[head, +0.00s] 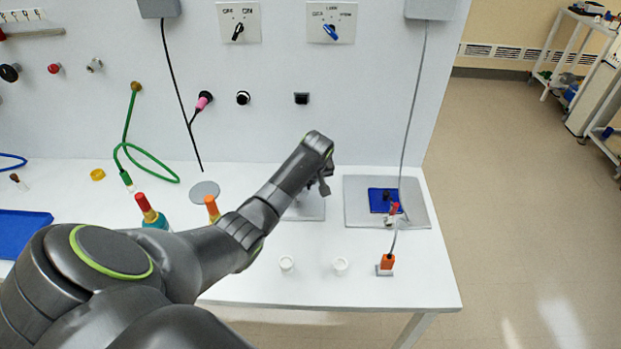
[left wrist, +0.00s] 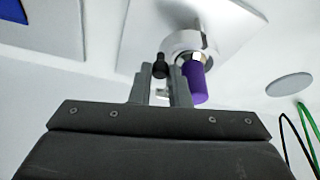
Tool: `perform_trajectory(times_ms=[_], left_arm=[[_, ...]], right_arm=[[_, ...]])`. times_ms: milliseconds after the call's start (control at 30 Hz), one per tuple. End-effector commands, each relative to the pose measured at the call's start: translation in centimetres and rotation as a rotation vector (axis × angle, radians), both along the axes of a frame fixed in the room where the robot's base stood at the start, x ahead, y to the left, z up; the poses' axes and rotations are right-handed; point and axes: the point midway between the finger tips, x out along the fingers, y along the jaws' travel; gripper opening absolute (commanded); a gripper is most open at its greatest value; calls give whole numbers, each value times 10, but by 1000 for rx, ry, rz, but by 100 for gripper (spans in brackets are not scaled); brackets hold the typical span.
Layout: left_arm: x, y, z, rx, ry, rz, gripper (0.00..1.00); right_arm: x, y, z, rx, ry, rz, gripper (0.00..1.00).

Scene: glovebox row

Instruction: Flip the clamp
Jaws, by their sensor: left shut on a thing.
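My left gripper (head: 323,186) reaches over the middle grey plate (head: 308,210) in the head view. In the left wrist view its fingers (left wrist: 160,85) are closed around a small dark-tipped part (left wrist: 160,65). Right beside them is a purple cylinder (left wrist: 195,82) with a metal nut and a white collar (left wrist: 182,42). I cannot tell whether the held part belongs to this fitting, or whether it is the clamp. A small red-handled device (head: 393,210), possibly a clamp, sits by a blue pad (head: 378,200) on the right grey plate (head: 359,214), apart from the gripper. My right gripper is not in view.
A panel with knobs rises behind.

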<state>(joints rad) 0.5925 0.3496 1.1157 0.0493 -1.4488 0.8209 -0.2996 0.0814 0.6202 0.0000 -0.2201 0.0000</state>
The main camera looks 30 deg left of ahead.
Motion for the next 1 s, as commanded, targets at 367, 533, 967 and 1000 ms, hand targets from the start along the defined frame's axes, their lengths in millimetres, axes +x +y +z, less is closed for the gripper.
perform_trajectory(times_ms=[367, 533, 967, 1000], left_arm=[[4, 7, 2, 3, -4, 149, 0], [5, 8, 2, 2, -5, 168, 0], [5, 8, 2, 3, -5, 169, 26], [5, 8, 2, 3, -5, 169, 32]], right_arm=[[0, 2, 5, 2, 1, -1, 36], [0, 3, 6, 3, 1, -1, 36], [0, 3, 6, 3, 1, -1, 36], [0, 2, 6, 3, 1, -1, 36]])
